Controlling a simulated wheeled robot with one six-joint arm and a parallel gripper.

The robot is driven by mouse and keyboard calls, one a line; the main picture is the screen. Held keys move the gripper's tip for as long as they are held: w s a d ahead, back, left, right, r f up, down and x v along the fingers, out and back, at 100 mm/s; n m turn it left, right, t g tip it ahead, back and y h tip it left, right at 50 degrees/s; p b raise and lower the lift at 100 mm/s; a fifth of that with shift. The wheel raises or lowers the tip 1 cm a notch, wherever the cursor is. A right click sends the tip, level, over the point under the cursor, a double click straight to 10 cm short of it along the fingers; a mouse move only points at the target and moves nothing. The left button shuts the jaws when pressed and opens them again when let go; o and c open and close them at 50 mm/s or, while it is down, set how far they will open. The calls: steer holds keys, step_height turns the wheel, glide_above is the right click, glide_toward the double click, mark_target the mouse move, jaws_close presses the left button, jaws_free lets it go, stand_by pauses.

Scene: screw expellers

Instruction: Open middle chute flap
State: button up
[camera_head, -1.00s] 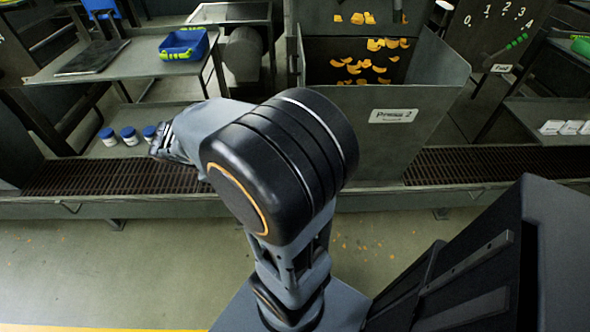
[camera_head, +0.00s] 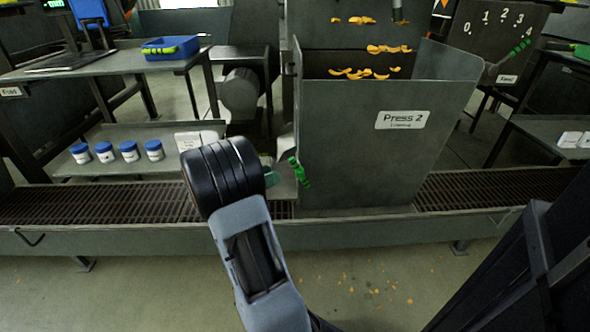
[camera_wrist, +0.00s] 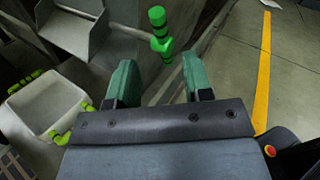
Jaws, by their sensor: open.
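The grey Press 2 chute (camera_head: 362,160) stands in the middle of the head view, with orange pieces at its top. A bright green handle (camera_head: 299,172) sits at its lower left edge. I cannot tell whether the flap is open or shut. My gripper (camera_head: 272,177) is mostly hidden behind my wrist, with teal fingertips just left of the handle. In the wrist view my gripper (camera_wrist: 160,82) is open and empty. The green handle (camera_wrist: 160,35) appears beyond the fingertips, between them, apart from both.
Several blue-lidded jars (camera_head: 129,151) stand on a low shelf at left. A blue tray (camera_head: 170,48) sits on the table above. A grated trough (camera_head: 100,205) runs along the front. In the wrist view a pale bin with green handles (camera_wrist: 45,105) is at left.

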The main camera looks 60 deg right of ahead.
mark_target(294, 164)
steer(key=b+x, duration=0.2)
steer(key=x, duration=0.7)
steer(key=shift+s+d+b, duration=0.1)
steer(key=shift+d+b, duration=0.15)
steer(key=shift+b, duration=0.1)
jaws_close()
